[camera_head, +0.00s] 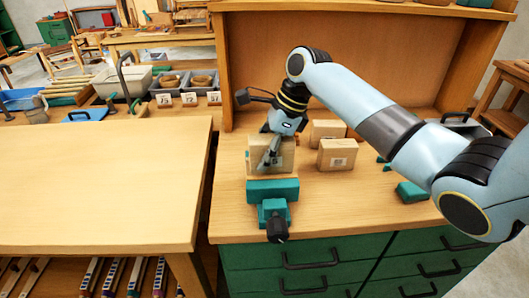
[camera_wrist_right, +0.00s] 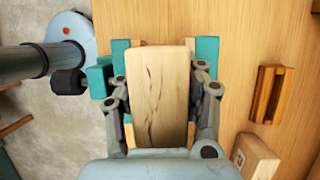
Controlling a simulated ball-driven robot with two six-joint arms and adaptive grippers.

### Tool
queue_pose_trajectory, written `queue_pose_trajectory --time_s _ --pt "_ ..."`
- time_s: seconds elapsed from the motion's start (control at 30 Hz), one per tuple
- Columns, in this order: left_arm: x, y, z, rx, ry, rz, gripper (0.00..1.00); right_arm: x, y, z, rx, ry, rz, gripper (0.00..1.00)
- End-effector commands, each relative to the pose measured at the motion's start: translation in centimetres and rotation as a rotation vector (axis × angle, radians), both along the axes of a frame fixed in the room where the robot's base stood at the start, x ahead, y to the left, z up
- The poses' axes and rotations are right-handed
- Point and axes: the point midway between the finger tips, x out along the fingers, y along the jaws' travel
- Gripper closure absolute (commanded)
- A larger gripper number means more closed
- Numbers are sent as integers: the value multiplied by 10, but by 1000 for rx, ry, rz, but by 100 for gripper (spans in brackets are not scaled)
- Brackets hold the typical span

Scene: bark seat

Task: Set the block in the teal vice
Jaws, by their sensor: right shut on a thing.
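The teal vice (camera_head: 272,190) stands near the front edge of the wooden bench, its dark handle toward the front. My right gripper (camera_head: 271,152) is shut on a pale wood block (camera_head: 285,160), which sits just behind the vice's front jaw in the head view. In the right wrist view the block (camera_wrist_right: 160,90) is between my fingers (camera_wrist_right: 160,108). The vice's teal jaws (camera_wrist_right: 207,52) show on both sides of it, with wood-coloured linings. I cannot tell how deep the block sits or whether it touches the jaws. My left gripper is not in view.
Two other wood blocks stand close by on the right, one in front (camera_head: 338,154) and one behind (camera_head: 326,130). A teal piece (camera_head: 411,192) lies farther right. A bare tabletop (camera_head: 100,185) is on the left. Grey bins (camera_head: 173,85) stand at the back left.

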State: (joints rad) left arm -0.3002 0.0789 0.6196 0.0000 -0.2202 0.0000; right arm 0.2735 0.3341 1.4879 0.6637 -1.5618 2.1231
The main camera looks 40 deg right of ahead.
Motion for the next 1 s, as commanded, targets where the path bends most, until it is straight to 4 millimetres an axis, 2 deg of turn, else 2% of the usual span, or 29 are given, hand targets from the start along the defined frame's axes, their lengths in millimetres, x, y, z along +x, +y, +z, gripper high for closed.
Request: queue_pose_trajectory --time_s 0.63,0.67,0.8,1.0 --pt "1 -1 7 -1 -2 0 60 0 0 -11 0 -2 1 100" --pt "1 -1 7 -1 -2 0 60 0 0 -11 0 0 0 56" --pt "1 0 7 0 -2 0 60 0 0 -11 0 0 0 38" --pt "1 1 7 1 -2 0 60 0 0 -11 0 0 0 37"
